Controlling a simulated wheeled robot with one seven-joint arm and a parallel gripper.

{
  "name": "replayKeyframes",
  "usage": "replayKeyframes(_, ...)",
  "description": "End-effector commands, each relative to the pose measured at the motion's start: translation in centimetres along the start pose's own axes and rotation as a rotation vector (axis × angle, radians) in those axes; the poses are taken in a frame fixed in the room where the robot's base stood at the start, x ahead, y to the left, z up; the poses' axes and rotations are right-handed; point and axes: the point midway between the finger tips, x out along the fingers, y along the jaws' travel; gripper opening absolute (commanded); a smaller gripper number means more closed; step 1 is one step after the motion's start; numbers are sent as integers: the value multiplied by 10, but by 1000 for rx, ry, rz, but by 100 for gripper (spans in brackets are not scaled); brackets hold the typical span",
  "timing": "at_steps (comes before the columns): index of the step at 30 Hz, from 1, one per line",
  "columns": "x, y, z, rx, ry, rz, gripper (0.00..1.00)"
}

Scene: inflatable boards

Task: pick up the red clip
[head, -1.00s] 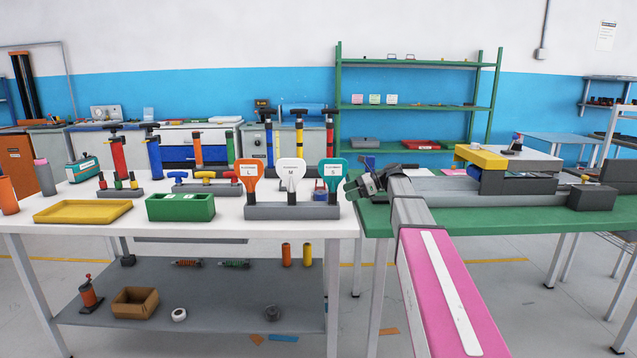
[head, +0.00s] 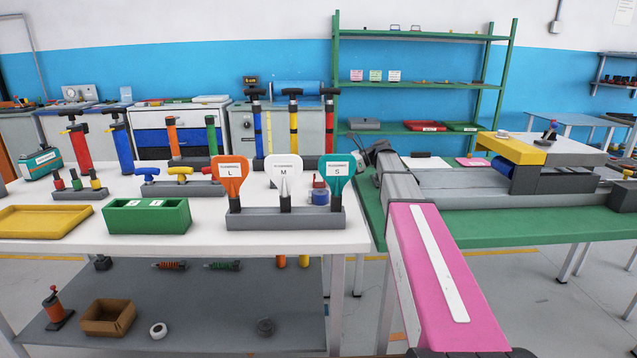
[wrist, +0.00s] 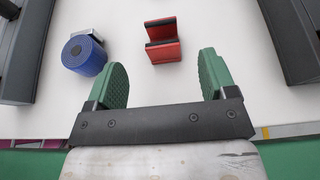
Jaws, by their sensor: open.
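The red clip (wrist: 162,40) lies on a white surface at the top middle of the wrist view. It is a small red block shape with a dark gap across it. My gripper (wrist: 163,68) is open, with two green ribbed fingers spread apart. The clip shows beyond the fingertips, roughly centred on the space between them, with nothing held. I cannot pick out the clip for certain there.
A blue roll (wrist: 84,55) stands close to the left finger. Dark bars flank the white surface in the wrist view. In the head view, a grey stand (head: 285,218) with labelled paddles is left of my arm. The green table (head: 480,229) carries a yellow-and-grey machine (head: 512,148).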

Motion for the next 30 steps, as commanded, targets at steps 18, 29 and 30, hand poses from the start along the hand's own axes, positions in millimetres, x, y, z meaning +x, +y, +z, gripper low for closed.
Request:
replayKeyframes(18, 70, -1, 2, 0, 0, 3, 78)
replayKeyframes(29, 93, -2, 2, 0, 0, 0, 78)
replayKeyframes(30, 93, -1, 2, 0, 0, 0, 78)
